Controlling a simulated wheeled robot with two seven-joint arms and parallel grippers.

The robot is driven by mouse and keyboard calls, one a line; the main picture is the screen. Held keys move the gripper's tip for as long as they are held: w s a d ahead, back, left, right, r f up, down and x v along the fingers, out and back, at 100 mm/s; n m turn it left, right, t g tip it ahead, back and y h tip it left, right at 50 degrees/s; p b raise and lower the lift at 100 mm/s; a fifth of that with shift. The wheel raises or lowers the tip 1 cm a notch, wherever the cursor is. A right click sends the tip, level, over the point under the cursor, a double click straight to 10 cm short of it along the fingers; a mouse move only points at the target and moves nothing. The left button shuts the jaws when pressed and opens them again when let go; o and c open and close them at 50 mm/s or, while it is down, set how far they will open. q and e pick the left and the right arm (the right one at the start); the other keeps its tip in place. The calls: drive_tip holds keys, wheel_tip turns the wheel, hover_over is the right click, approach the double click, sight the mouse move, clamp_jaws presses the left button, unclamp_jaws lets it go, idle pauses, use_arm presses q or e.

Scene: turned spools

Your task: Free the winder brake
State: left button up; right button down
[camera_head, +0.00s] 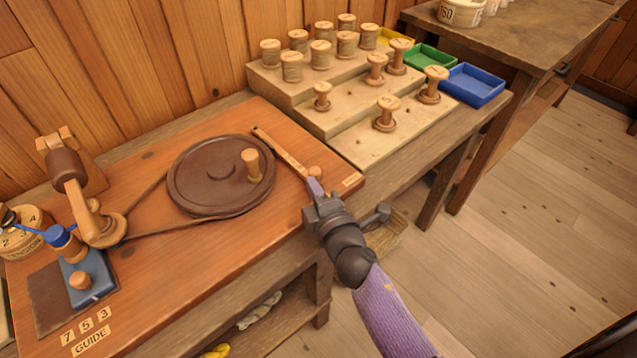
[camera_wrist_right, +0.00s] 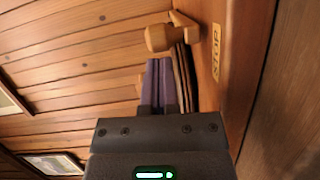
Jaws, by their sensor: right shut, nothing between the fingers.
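The winder's dark brown wheel (camera_head: 219,172) lies flat on the orange-brown board, with a wooden crank knob (camera_head: 251,160) on top. The wooden brake lever (camera_head: 278,150) runs along the wheel's right side. Its near end carries a round knob (camera_head: 315,172), close to the STOP label (camera_head: 351,180). In the wrist view the knob (camera_wrist_right: 158,38) is just beyond my fingertips, near the STOP label (camera_wrist_right: 216,52). My right gripper (camera_head: 315,187) is shut and empty, its purple fingers right by the knob. Whether they touch it I cannot tell. My left gripper is out of view.
A wooden arm (camera_head: 72,170), a tension dial (camera_head: 20,238) and a blue guide block (camera_head: 88,278) stand left of the wheel. A stepped rack (camera_head: 365,150) with several spools is behind right. Yellow, green (camera_head: 431,57) and blue (camera_head: 472,84) trays stand beyond it.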

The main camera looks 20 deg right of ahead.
drive_tip(key=shift+w, duration=0.1)
drive_tip(key=d+n+y, duration=0.1)
drive_tip(key=w+d+y+p, duration=0.1)
drive_tip(key=d, duration=0.1)
drive_tip(key=shift+r+n, duration=0.15)
drive_tip(key=shift+n, duration=0.25)
drive_tip(key=d, duration=0.1)
drive_tip(key=w+d+n+y+b, duration=0.1)
drive_tip(key=d, duration=0.1)
drive_tip(key=w+d+y, duration=0.1)
drive_tip(key=shift+w+d+f+g, duration=0.2)
drive_tip(key=shift+d+f+g, duration=0.1)
drive_tip(key=shift+d+g, duration=0.1)
drive_tip(key=shift+w+d+r+b, duration=0.1)
drive_tip(key=shift+w+d+b, duration=0.1)
drive_tip(key=shift+d+b, duration=0.15)
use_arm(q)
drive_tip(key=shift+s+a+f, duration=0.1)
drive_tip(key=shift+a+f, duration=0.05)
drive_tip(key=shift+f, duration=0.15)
use_arm(e)
drive_tip(key=shift+d+r, duration=0.15)
